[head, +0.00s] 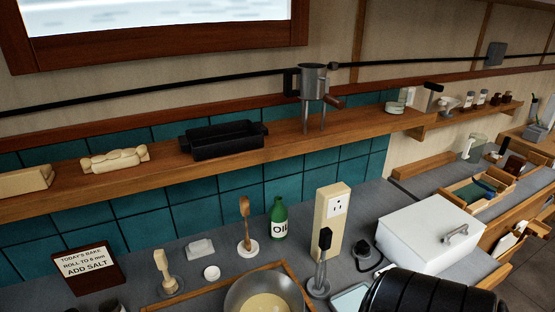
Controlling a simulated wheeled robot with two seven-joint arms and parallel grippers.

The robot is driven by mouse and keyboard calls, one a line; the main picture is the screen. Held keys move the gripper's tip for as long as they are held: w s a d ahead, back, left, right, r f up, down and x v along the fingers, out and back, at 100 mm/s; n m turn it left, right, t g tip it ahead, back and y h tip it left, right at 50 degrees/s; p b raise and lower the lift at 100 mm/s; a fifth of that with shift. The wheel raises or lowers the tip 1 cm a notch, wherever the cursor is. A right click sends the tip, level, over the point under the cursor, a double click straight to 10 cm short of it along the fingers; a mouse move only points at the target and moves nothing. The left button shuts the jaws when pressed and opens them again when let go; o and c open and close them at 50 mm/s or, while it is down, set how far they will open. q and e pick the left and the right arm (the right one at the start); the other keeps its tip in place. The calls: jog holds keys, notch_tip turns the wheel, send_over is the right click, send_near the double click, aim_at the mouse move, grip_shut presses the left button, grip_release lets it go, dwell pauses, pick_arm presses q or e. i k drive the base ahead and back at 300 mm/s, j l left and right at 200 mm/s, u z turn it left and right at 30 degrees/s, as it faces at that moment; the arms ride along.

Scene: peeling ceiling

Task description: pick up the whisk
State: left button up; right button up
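I cannot pick out a whisk with certainty; no wire loops show clearly. Several handled tools stand upright on the grey counter. One has a black handle and a grey base (320,268), right of a metal bowl (236,292) with pale yellow contents. One is a wooden-handled tool (246,222) on a white round base behind the bowl. Another is a pale-handled tool (167,272) left of the bowl. Neither of my grippers is in view.
A green oil bottle (278,219), a socket post (332,218) and a white lidded box (428,236) stand on the counter. The shelf (370,124) above holds a black pan (222,140) and a metal grinder (313,82). A black ridged shape covers the bottom right.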

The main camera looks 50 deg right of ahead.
aim_at(325, 239)
jog(key=z, duration=1.4)
jog(key=k+l+z, duration=0.2)
jog(key=k, duration=0.3)
jog(key=i+j, duration=0.35)
jog(key=i+l, duration=0.05)
jog(key=i, duration=0.05)
